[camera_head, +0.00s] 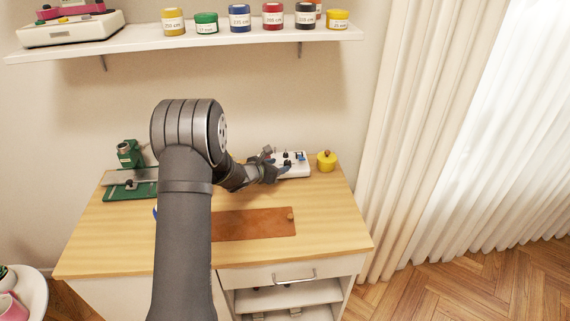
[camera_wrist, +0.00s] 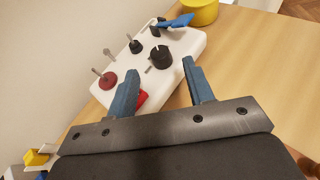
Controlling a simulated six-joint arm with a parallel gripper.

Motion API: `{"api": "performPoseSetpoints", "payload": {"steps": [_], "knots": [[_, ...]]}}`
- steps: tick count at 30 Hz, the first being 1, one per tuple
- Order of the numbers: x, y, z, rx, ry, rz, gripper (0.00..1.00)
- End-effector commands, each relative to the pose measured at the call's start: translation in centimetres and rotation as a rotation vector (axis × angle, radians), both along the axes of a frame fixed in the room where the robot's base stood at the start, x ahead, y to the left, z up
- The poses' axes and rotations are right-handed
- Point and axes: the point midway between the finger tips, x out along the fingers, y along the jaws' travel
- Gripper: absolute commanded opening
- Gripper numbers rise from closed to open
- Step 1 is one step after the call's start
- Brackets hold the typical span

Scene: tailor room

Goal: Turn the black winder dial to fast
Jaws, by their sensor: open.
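The white control unit (camera_wrist: 112,58) lies on the wooden table, and it also shows in the head view (camera_head: 297,170) at the back right. A large black dial (camera_wrist: 160,57) with a pale mark on top sits on it; this looks like the winder dial. No speed lettering is readable. My gripper (camera_wrist: 160,67) is open, its blue fingers pointing at the unit with the black dial just beyond and between the fingertips. The fingers look empty. In the head view my gripper (camera_head: 269,165) is at the left side of the unit.
Beside the dial are a red knob (camera_wrist: 107,80), a smaller black knob (camera_wrist: 135,46), a blue lever (camera_wrist: 175,21) and a red part (camera_wrist: 142,98) by the left finger. A yellow round container (camera_head: 326,161) stands right of the unit. A brown mat (camera_head: 255,224) lies in front.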

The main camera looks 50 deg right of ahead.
Motion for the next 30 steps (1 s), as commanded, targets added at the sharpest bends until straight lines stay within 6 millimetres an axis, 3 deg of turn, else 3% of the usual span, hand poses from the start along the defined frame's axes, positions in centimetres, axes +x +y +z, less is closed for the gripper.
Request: {"api": "performPoseSetpoints", "payload": {"steps": [3,9,20,21,27,30], "knots": [[-0.1,-2.2,-1.0,0.0,0.001,-0.002,0.48],[0.0,-4.2,-1.7,0.0,0.0,-0.002,0.48],[0.0,-4.7,-2.0,0.0,-0.001,-0.001,0.48],[0.0,-4.7,-1.9,0.0,-0.001,-0.001,0.46],[0.0,-4.7,-1.9,0.0,-0.001,-0.001,0.07],[0.0,-4.7,-1.9,0.0,-0.001,-0.001,0.03]]}}
